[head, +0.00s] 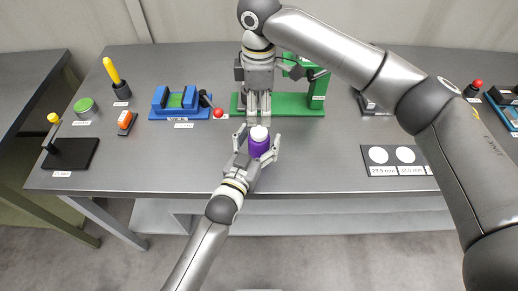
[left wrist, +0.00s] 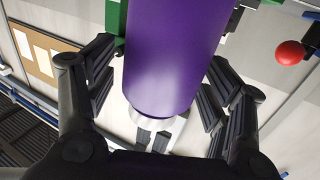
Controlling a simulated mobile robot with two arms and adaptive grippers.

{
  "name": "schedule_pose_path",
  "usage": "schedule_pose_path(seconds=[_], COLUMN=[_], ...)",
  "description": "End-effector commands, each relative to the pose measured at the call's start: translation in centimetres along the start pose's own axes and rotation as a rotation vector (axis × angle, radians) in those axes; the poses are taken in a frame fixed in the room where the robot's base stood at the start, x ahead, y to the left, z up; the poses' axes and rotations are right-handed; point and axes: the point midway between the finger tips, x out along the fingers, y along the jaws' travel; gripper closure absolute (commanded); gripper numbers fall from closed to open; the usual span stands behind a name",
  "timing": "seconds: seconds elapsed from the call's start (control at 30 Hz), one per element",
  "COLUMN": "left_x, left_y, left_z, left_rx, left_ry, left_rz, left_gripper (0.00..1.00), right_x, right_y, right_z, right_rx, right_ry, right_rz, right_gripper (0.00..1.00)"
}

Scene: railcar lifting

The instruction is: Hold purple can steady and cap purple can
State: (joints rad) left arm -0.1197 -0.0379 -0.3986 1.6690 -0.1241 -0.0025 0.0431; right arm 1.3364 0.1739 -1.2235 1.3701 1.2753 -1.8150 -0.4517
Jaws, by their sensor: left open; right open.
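The purple can (head: 259,149) stands upright near the table's front edge, with a white round top (head: 259,132). I cannot tell whether this top is a separate cap. My left gripper (head: 259,139) is open, with one finger on each side of the can. The left wrist view shows the purple can (left wrist: 172,55) between the open fingers, with gaps beside it and a pale band (left wrist: 156,124) at its lower end. My right gripper (head: 259,113) points down just behind the white top.
Behind the right gripper is a green stand (head: 300,103). To the left are a blue fixture (head: 179,103), a red ball (head: 218,113), an orange switch (head: 125,122) and a black base (head: 70,153). A plate with white discs (head: 392,169) lies right. The front table edge is close.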

Motion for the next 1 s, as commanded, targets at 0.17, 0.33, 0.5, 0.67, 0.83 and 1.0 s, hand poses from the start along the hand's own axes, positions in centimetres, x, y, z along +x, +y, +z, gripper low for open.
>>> schedule_pose_path(seconds=[0.17,0.33,0.5,0.67,0.83,1.0], left_x=[0.07,0.05,0.04,0.03,0.02,0.02], left_y=[-0.01,-0.01,-0.01,-0.01,-0.02,-0.02], left_z=[-0.01,-0.01,0.0,0.01,0.01,0.01], left_rx=[0.0,0.0,0.0,0.0,0.0,0.0], left_ry=[0.0,0.0,0.0,0.0,0.0,0.0], left_rz=[0.0,0.0,0.0,0.0,0.0,0.0], left_gripper=[0.26,0.36,0.58,0.78,1.0,1.0], right_x=[0.0,0.0,0.0,0.0,0.0,-0.02], right_y=[0.0,0.0,0.0,0.0,0.0,0.02], right_z=[-0.01,-0.01,-0.01,-0.01,0.0,0.01], right_rx=[0.0,0.0,0.0,0.0,0.001,0.089], right_ry=[0.0,0.0,0.0,0.0,0.0,0.0], right_rz=[0.0,0.0,0.0,0.0,0.0,0.001], right_gripper=[0.44,0.44,0.44,0.44,0.44,0.44])
